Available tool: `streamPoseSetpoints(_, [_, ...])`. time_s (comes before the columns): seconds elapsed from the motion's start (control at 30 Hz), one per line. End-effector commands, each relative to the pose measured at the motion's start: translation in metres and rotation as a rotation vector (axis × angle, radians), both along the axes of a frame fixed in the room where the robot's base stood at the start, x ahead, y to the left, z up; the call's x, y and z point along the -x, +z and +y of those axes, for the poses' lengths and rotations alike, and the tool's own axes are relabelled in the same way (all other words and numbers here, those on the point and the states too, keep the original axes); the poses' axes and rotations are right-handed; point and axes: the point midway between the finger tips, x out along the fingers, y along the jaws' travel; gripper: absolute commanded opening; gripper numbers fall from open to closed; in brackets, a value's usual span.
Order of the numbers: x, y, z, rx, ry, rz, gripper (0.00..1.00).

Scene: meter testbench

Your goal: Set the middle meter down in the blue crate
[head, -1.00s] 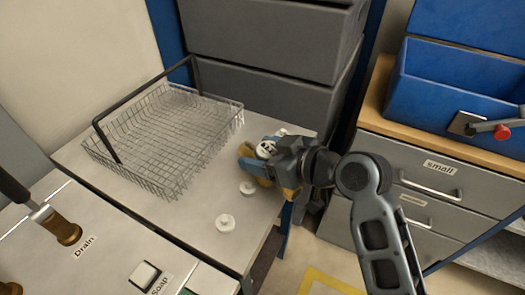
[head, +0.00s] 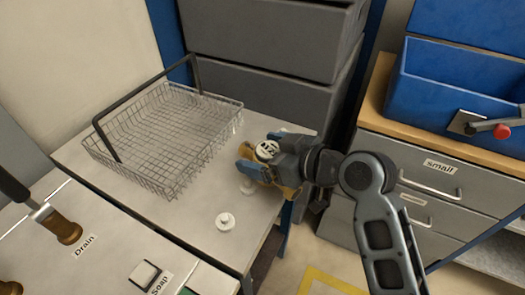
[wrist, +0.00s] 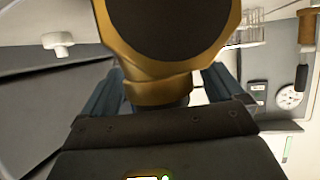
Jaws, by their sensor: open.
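A brass-coloured meter (wrist: 168,72) with a large dark round face fills the middle of the wrist view. It lies between the two blue fingers of my gripper (head: 248,163). In the head view the white dial with dark marks (head: 266,150) shows beside the fingers, above the table's right side. My gripper is open around the meter; I cannot tell whether the fingers touch it. The blue crate (head: 455,98) stands on the wooden-topped drawer cabinet at the right, well apart from my gripper.
A white round cap (head: 226,222) stands on the table, and another (head: 248,188) is partly hidden under my gripper. A wire basket (head: 165,135) stands at the left. Grey bins (head: 265,85) rise behind. A red-ended lever (head: 501,132) sits before the crate.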

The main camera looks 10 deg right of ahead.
Motion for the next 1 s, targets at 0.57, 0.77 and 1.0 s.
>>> streamPoseSetpoints(0.57, [0.072, 0.038, -0.064, 0.0, -0.003, 0.0, 0.94])
streamPoseSetpoints(0.77, [0.08, 0.043, -0.069, 0.001, -0.001, 0.001, 0.94])
streamPoseSetpoints(1.0, [0.081, 0.042, -0.07, 0.001, -0.004, 0.003, 0.94])
